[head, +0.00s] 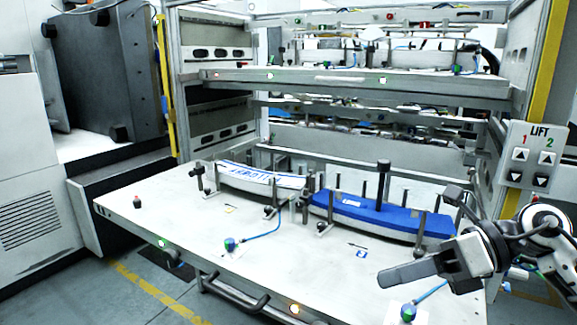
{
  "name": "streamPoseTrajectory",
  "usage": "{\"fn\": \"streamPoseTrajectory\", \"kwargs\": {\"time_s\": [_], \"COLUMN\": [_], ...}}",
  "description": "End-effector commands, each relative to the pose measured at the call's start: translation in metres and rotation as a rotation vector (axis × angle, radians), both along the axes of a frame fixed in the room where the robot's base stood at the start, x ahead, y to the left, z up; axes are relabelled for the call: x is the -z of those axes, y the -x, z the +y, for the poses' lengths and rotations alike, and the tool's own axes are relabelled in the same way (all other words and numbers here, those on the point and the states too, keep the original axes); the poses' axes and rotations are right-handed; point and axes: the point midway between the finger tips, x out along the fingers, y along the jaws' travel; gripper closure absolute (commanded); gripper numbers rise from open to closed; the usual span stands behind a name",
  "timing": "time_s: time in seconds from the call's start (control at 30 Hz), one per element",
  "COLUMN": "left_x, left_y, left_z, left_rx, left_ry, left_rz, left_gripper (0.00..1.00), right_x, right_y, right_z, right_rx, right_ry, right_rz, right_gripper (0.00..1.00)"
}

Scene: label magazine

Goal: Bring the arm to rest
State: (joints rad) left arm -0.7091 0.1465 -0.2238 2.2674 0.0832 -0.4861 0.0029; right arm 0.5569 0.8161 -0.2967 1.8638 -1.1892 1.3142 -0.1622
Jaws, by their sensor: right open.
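My right arm comes in from the right edge of the head view. Its gripper (418,232) is open and empty, over the right part of the pulled-out white shelf (190,222). One finger points left, low over the shelf; the other sticks up behind it. A blue-topped label pad (375,215) lies among upright pegs on the shelf, left of and behind the gripper. A white pad with blue lettering (258,178) lies left of the blue one. My left gripper is not in view.
A rack with upper shelves (350,78) stands behind. A LIFT panel (531,155) with arrow buttons is at the right, close above my arm. A handle (235,295) runs along the shelf's front edge. The shelf's left front part is mostly clear.

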Motion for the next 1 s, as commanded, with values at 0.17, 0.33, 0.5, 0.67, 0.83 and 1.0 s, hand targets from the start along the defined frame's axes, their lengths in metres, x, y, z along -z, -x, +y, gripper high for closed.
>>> {"fn": "streamPoseTrajectory", "kwargs": {"time_s": [0.17,0.33,0.5,0.67,0.83,1.0], "left_x": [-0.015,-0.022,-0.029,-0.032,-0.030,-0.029], "left_y": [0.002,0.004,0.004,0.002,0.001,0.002], "left_z": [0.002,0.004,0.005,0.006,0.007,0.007], "left_rx": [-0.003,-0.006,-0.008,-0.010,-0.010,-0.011], "left_ry": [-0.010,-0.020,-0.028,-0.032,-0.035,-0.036], "left_rz": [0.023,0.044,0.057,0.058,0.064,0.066], "left_gripper": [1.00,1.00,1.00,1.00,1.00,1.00], "right_x": [-0.026,0.006,0.115,0.185,0.213,0.217], "right_y": [0.013,-0.004,0.028,0.086,0.122,0.127], "right_z": [0.056,0.033,0.007,0.010,0.018,0.020], "right_rx": [0.175,0.600,1.149,1.495,1.661,-1.658], "right_ry": [-0.681,-1.243,-1.561,-1.619,-1.608,1.578], "right_rz": [0.398,0.956,1.567,1.940,2.121,-2.116], "right_gripper": [0.57,0.57,0.57,0.57,0.57,0.57]}}
